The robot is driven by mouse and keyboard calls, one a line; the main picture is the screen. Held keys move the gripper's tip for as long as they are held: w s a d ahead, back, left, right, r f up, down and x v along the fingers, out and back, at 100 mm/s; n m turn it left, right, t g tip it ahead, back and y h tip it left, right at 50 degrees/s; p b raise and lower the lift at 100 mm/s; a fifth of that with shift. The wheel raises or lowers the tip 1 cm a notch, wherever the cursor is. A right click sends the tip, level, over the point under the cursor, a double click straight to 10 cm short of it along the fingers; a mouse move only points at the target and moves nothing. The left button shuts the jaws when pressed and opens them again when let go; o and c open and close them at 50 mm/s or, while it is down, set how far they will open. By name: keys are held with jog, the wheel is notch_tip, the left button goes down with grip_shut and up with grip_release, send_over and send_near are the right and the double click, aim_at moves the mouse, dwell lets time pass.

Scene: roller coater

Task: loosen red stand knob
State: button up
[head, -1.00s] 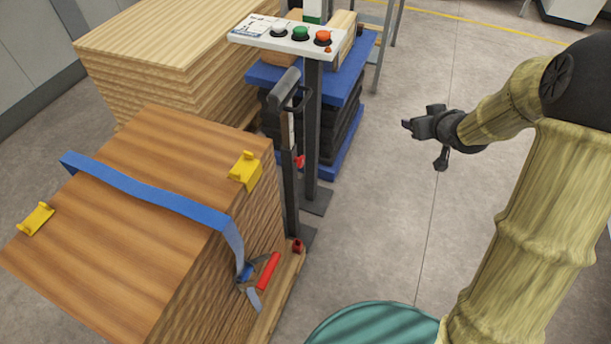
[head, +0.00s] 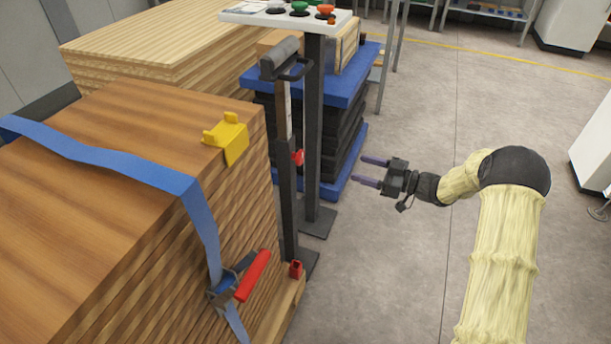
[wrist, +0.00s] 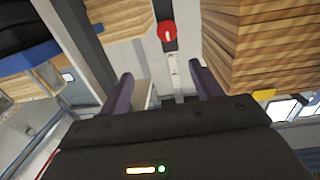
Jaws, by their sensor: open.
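The red stand knob (head: 298,158) sits on the side of the dark upright stand (head: 287,190) in the head view. In the wrist view the red knob (wrist: 167,31) is a round disc with a light mark, on the post beyond my fingers. My gripper (head: 372,171) is open and empty, to the right of the knob and apart from it, with its two fingers pointing left toward the stand. In the wrist view my gripper (wrist: 162,82) has its two purple fingers spread, with the knob above the gap between them.
A stack of wood panels (head: 150,200) with a blue strap (head: 110,158) and a red-handled buckle (head: 253,276) stands left of the stand. A button panel (head: 290,14) stands on a post behind the stand. A blue lift table (head: 330,92) is behind.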

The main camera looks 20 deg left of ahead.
aim_at(302, 158)
jog(key=shift+s+f+n+g, duration=0.3)
jog(key=shift+s+f+g, duration=0.1)
jog(key=shift+f+g, duration=0.3)
jog(key=shift+a, duration=0.1)
jog(key=a+b, duration=0.2)
jog(key=a, duration=0.3)
jog(key=w+a+b, duration=0.1)
jog(key=a+b, duration=0.1)
jog(key=a, duration=0.4)
jog(key=a+b, duration=0.2)
jog(key=a, duration=0.3)
jog(key=shift+w+a+f, duration=0.15)
jog(key=shift+a, duration=0.5)
jog(key=shift+c, duration=0.3)
